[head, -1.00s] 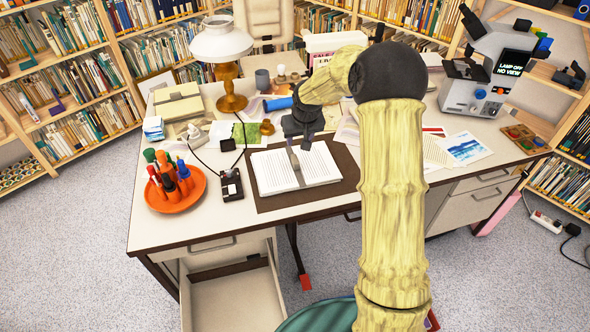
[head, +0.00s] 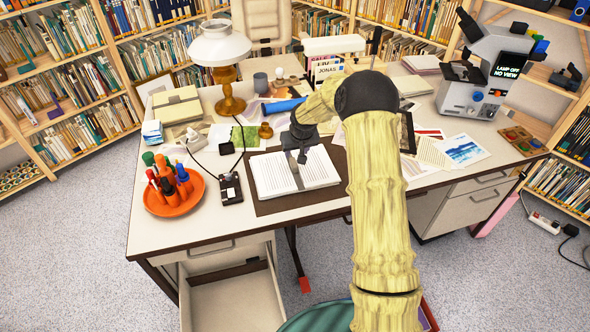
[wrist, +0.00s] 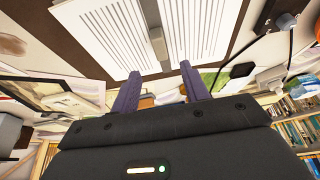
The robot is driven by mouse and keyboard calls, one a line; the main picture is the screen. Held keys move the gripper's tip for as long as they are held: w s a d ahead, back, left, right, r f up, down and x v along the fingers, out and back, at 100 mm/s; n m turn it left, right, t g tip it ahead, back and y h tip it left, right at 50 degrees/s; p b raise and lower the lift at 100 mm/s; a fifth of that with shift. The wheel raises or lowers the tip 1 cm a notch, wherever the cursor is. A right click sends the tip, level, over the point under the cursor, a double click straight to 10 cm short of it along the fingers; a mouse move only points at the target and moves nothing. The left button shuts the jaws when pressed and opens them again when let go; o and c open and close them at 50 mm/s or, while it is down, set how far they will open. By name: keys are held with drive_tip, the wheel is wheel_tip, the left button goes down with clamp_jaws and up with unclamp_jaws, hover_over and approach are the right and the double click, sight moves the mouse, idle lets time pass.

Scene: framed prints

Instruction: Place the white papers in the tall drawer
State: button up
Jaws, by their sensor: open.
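The white papers (head: 315,177) lie flat on a brown desk mat (head: 270,206), with printed lines and a narrow grey band across their middle. In the wrist view the papers (wrist: 105,35) fill the top, split by that band. My gripper (head: 302,155) is over the far edge of the papers, and its body hides part of that edge. Its two dark fingers (wrist: 160,85) are spread, with nothing held between them, and point at the band. The tall drawer (head: 235,300) is pulled out below the desk's left side; the part of its inside that shows looks empty.
An orange tray (head: 158,208) of markers and a small black device (head: 230,188) stand left of the papers. A lamp (head: 228,75) stands behind. Loose prints (head: 462,150) and a microscope (head: 480,90) are at right. A closed drawer (head: 482,196) is at the desk's right.

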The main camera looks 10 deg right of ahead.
sight(294, 162)
drive_tip(key=x, duration=0.4)
drive_tip(key=shift+a, duration=0.35)
drive_tip(key=shift+f, duration=0.2)
drive_tip(key=shift+d, duration=0.1)
drive_tip(key=shift+f, duration=0.25)
drive_tip(key=x, duration=0.1)
drive_tip(key=p+x, duration=0.1)
drive_tip(key=x, duration=0.3)
drive_tip(key=shift+d, duration=0.25)
drive_tip(key=shift+s+r, duration=0.1)
clamp_jaws()
